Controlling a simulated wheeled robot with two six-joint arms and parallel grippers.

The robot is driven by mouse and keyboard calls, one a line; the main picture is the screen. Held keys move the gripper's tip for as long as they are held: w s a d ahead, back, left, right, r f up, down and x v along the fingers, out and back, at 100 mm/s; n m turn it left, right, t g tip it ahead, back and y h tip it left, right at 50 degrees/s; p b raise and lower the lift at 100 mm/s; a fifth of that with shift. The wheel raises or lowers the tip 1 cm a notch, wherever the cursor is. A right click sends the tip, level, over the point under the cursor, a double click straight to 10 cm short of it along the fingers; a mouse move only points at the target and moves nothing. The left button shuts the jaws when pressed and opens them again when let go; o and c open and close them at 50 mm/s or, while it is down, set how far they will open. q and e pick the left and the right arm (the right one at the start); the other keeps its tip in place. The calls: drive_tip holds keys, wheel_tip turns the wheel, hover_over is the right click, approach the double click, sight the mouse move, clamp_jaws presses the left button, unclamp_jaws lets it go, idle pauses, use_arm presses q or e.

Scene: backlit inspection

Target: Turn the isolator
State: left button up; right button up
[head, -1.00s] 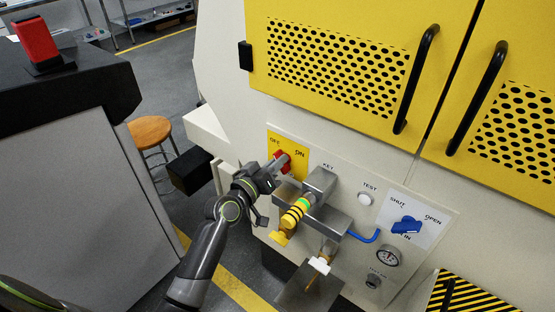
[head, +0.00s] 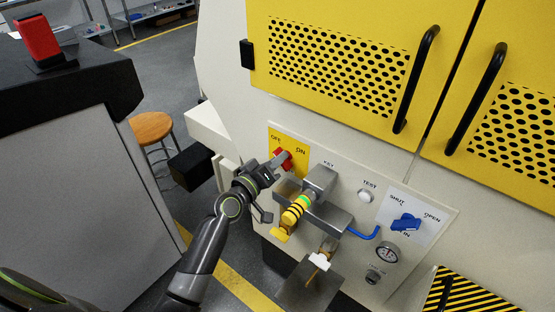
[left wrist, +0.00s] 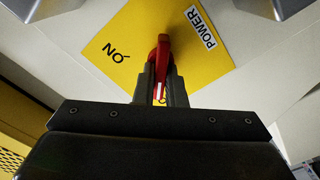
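The isolator is a red handle (head: 287,158) on a yellow plate (head: 300,165) marked OFF and ON, at the left end of the control panel. My left gripper (head: 279,163) reaches it from the lower left. In the left wrist view, the handle (left wrist: 163,50) stands between the two fingers of my left gripper (left wrist: 160,82), which look closed in against its sides. Its white line runs towards a letter partly hidden between the fingers. The ON mark lies to the left and a POWER label to the upper right. My right gripper is not in view.
Just right of my gripper, a grey lock block (head: 318,183) with a yellow-and-black barrel (head: 296,210) juts out. A stool (head: 150,128) stands behind on the left.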

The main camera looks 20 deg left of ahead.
use_arm(q)
drive_tip(key=o, duration=0.4)
drive_tip(key=shift+b+v, duration=1.15)
drive_tip(key=shift+v, duration=7.55)
